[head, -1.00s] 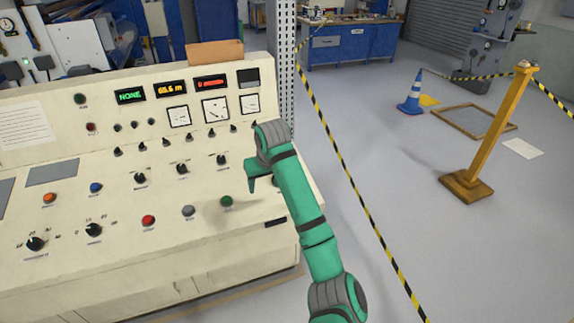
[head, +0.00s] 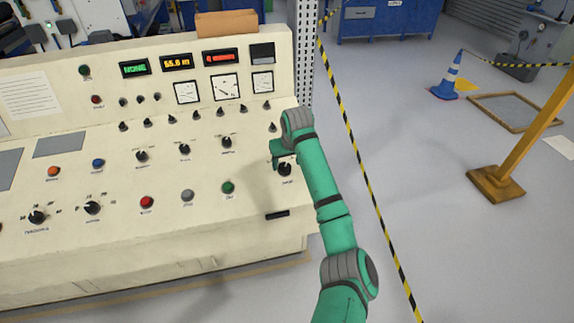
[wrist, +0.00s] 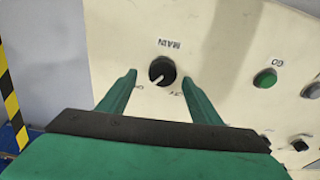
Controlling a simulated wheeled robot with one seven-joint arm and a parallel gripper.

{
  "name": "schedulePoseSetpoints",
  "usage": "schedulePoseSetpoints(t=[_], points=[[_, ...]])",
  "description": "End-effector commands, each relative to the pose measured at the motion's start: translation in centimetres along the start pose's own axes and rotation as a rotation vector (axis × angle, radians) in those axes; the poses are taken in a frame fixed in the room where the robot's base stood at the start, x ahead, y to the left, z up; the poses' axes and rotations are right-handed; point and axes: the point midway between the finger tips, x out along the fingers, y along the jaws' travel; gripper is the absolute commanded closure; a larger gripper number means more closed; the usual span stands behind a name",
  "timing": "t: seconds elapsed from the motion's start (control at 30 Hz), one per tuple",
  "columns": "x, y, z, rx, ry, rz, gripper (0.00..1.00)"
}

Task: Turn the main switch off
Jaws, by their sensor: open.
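The main switch is a black round knob (wrist: 162,71) with a pale pointer line, labelled MAIN, on the cream control panel (wrist: 225,45). In the head view the knob (head: 285,169) sits at the panel's right end, just below my gripper (head: 277,160). In the wrist view my gripper (wrist: 159,80) is open, with one green fingertip on each side of the knob and nothing between them but the knob's face. I cannot tell whether the fingertips are level with the knob or still above it. The pointer is slanted.
A green button (head: 228,187), grey button (head: 187,196) and red button (head: 146,203) lie left of the knob. Small black switches and dials stand behind it. Black-yellow tape (head: 365,187) runs along the floor to the right, where the floor is open.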

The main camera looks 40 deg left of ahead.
Motion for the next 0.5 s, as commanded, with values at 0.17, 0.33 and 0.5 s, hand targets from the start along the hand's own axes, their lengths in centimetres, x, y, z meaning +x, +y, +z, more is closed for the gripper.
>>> schedulePoseSetpoints(t=[0.17, 0.33, 0.5], points=[[2.0, 0.4, 0.1, 0.005, -0.001, 0.002, 0.42], [2.7, 0.9, 0.3, 0.011, 0.0, 0.004, 0.42], [2.9, 0.5, 0.2, 0.006, 0.001, 0.002, 0.42]])
